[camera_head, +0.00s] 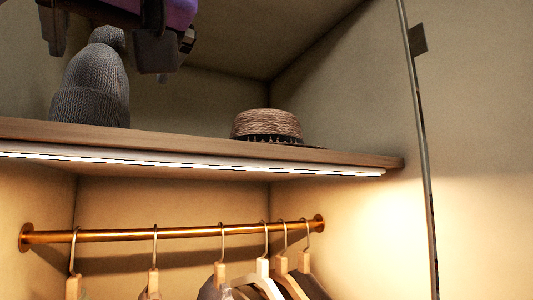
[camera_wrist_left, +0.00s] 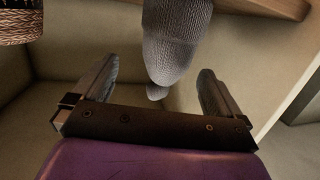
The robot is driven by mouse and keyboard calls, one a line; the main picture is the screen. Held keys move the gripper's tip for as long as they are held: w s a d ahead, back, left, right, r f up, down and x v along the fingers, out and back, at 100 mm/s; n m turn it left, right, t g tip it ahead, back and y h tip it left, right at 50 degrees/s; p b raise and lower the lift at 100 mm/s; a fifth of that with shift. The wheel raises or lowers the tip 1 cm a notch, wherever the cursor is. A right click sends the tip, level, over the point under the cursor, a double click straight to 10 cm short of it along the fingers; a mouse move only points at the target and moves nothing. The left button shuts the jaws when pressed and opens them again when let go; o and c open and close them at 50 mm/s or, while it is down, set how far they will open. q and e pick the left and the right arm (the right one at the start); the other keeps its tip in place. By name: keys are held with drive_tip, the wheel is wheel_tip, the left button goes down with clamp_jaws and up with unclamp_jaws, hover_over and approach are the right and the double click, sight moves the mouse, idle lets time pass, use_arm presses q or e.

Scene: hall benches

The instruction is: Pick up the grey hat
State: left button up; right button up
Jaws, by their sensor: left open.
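The grey knitted hat (camera_head: 90,88) with a pompom stands upright on the wooden shelf (camera_head: 190,141), at its left part. My left gripper (camera_head: 108,62) is open at the top left of the head view, in front of and above the hat's top, and hides part of it. In the left wrist view the hat (camera_wrist_left: 175,42) appears between and beyond the two spread fingers (camera_wrist_left: 157,88), with its pompom toward the gripper. Nothing is held between the fingers. My right gripper is in neither view.
A brown woven brimmed hat (camera_head: 267,125) sits on the shelf to the right; its edge also shows in the left wrist view (camera_wrist_left: 20,22). Below the shelf, a copper rail (camera_head: 185,232) carries several hangers. A cabinet wall (camera_head: 345,60) closes the right side.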

sight(85, 59)
use_arm(q)
drive_tip(key=shift+x, duration=1.15)
drive_tip(key=a, duration=0.1)
drive_tip(key=s+a+p, duration=0.1)
drive_tip(key=a, duration=0.1)
drive_tip(key=shift+s+r+p, duration=0.2)
drive_tip(key=shift+r+p, duration=0.2)
drive_tip(key=w+p, duration=0.1)
drive_tip(key=w, duration=0.1)
drive_tip(key=w+a+f, duration=0.1)
drive_tip(key=w, duration=0.1)
drive_tip(key=w+a+p, duration=0.1)
drive_tip(key=w, duration=0.1)
drive_tip(key=shift+w+a+f+p, duration=0.15)
drive_tip(key=shift+f+p, duration=0.05)
drive_tip(key=shift+p, duration=0.15)
drive_tip(key=shift+s+a, duration=0.2)
drive_tip(key=shift+s, duration=0.4)
drive_tip(key=shift+s+r, duration=0.1)
drive_tip(key=shift+s, duration=0.1)
drive_tip(key=c, duration=0.3)
drive_tip(key=shift+d, duration=0.15)
drive_tip(key=c, duration=0.4)
drive_tip(key=shift+w+d, duration=0.1)
drive_tip(key=shift+w, duration=0.2)
drive_tip(key=shift+c, duration=0.2)
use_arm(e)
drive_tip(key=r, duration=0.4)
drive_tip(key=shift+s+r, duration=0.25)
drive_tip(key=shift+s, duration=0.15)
